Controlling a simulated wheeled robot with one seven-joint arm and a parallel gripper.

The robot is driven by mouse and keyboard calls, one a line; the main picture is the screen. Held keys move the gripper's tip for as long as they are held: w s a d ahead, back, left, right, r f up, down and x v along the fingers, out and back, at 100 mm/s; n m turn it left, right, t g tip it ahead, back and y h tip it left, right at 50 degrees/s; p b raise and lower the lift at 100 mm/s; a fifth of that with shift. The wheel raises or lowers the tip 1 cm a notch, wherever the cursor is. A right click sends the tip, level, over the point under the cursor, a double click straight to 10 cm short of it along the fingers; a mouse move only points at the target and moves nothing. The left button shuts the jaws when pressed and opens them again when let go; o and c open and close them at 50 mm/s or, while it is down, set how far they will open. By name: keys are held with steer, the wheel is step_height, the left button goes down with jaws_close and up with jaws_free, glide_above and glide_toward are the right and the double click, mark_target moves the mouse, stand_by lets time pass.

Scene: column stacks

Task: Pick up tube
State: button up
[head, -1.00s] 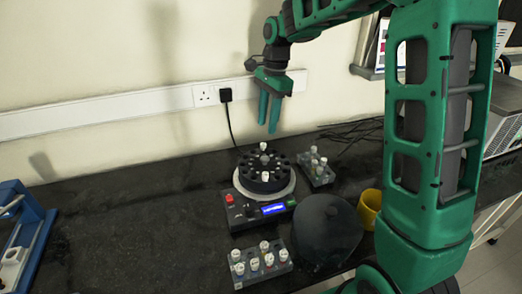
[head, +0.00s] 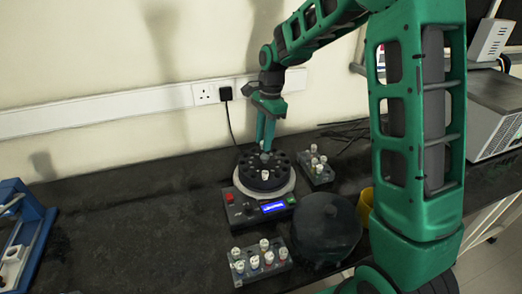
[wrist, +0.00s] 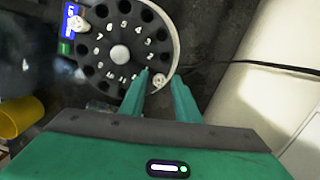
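The centrifuge rotor (head: 248,180) is dark and round with numbered holes, and it also fills the top of the wrist view (wrist: 103,33). A white-capped tube (wrist: 158,81) stands in a hole at the rotor's far edge. Another white-capped tube (head: 265,174) stands in the rotor's near side, and it also shows in the wrist view (wrist: 77,22). My gripper (head: 264,146) is over the far edge, pointing down. In the wrist view its fingertips (wrist: 161,77) are apart, one on each side of the far tube's cap. Whether they touch it is unclear. The gripper mostly hides that tube in the head view.
A tube rack (head: 316,170) stands right of the centrifuge, and another (head: 262,264) in front with several tubes. The dark round lid (head: 327,230) and a yellow mug (head: 365,207) lie to the right. The wall and socket strip (head: 130,106) are close behind.

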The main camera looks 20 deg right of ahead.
jaws_close()
steer(key=shift+r, duration=0.1)
